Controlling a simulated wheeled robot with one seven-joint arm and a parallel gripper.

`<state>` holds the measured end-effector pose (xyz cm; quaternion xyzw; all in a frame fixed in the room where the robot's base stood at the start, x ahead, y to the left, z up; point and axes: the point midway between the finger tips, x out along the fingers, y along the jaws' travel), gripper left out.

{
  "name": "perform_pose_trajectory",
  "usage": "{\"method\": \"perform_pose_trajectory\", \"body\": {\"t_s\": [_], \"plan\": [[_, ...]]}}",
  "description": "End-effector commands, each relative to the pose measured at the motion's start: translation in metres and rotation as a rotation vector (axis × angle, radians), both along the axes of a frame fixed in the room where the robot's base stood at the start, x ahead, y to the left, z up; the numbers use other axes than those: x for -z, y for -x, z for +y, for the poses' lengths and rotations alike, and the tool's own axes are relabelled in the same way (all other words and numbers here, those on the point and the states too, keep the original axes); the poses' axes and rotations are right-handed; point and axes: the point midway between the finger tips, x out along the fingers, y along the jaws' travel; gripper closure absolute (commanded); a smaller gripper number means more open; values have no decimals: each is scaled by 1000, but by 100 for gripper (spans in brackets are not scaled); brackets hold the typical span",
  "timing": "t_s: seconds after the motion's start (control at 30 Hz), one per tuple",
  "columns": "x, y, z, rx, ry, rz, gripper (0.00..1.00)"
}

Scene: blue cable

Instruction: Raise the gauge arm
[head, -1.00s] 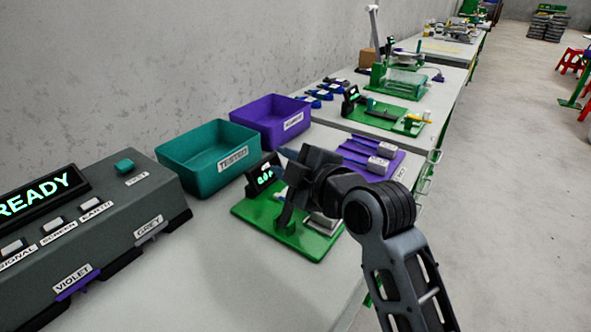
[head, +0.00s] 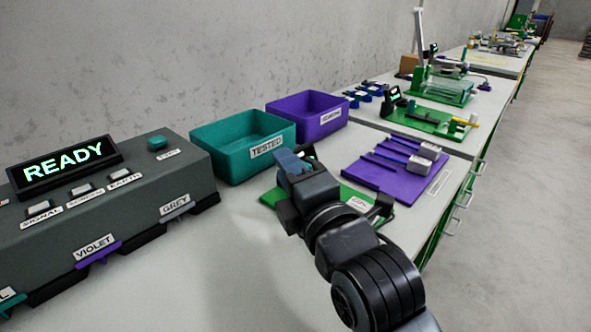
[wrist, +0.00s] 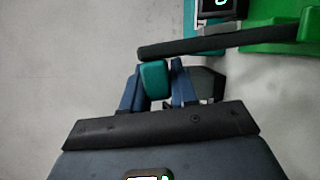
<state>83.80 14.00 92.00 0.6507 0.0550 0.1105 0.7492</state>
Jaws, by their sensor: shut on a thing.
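The green gauge stand (head: 378,214) is on the bench, partly hidden behind my gripper in the head view. Its green base (wrist: 275,38) shows at top right in the wrist view. The dark gauge arm (wrist: 225,43) runs left from the stand, nearly level in that picture. A teal grip (wrist: 155,80) is at its far end, between the blue fingers of my gripper (wrist: 156,84). My gripper (head: 292,158) is shut on this grip. In the head view my gripper hides the gauge arm and grip.
A teal bin (head: 236,160) labelled TESTED and a purple bin (head: 300,125) stand behind. A purple board (head: 375,178) with cable pieces lies right of the stand. The grey tester (head: 115,210), reading READY, stands left. Bare bench lies in front.

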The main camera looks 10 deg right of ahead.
Motion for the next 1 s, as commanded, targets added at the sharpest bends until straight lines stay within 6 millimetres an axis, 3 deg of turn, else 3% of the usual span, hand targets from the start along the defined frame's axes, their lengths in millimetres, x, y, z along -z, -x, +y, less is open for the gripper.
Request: {"method": "perform_pose_trajectory", "body": {"t_s": [0.57,0.6,0.8,1.0], "plan": [[3,2,4,-4,25,-16,100],[3,2,4,-4,25,-16,68],[2,2,3,-2,24,-16,51],[2,2,3,-1,24,-17,51]]}}
